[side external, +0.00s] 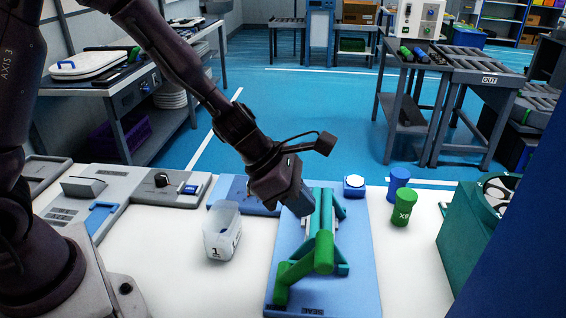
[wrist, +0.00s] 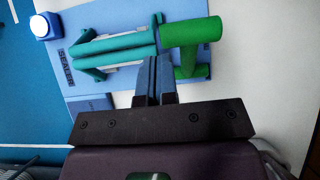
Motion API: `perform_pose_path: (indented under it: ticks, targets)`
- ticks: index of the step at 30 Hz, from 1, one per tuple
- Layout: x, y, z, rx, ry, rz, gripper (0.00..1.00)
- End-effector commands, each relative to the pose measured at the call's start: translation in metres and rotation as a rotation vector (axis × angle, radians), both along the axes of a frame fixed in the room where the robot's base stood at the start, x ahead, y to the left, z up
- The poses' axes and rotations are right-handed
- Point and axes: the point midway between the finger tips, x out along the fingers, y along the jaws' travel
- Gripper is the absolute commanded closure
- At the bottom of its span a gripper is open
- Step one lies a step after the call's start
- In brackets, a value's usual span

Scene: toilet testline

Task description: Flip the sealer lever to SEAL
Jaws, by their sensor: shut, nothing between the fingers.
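The sealer is a blue board (side external: 355,285) on the white table with a teal frame and bars (side external: 327,207) on it. Its bright green lever (side external: 323,253) has a thick round handle and an arm that runs to the front left of the board, near a SEAL label (side external: 312,312). In the wrist view the lever handle (wrist: 192,31) lies at upper right, beside the teal bars (wrist: 118,43). My gripper (side external: 303,206) is above the board at the left of the bars. Its fingers (wrist: 155,68) are together and empty, just below the handle's left end; contact cannot be told.
Blue (side external: 398,184) and green (side external: 404,208) cylinders stand to the right, and a green bin (side external: 470,235) at far right. Grey fixtures are at left.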

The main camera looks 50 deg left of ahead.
Motion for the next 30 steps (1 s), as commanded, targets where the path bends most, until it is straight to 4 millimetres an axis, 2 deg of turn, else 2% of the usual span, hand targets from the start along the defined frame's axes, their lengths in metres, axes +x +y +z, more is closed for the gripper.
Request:
perform_pose_path:
  ticks: [9, 15, 21, 30]
  targets:
    - [-0.006, 0.005, 0.052, 0.003, -0.007, -0.004, 1.0]
    - [-0.009, 0.008, 0.079, 0.001, -0.003, -0.004, 1.0]
    - [-0.011, 0.01, 0.089, 0.002, 0.002, 0.0, 1.0]
    - [-0.011, 0.01, 0.089, 0.003, 0.001, -0.002, 1.0]
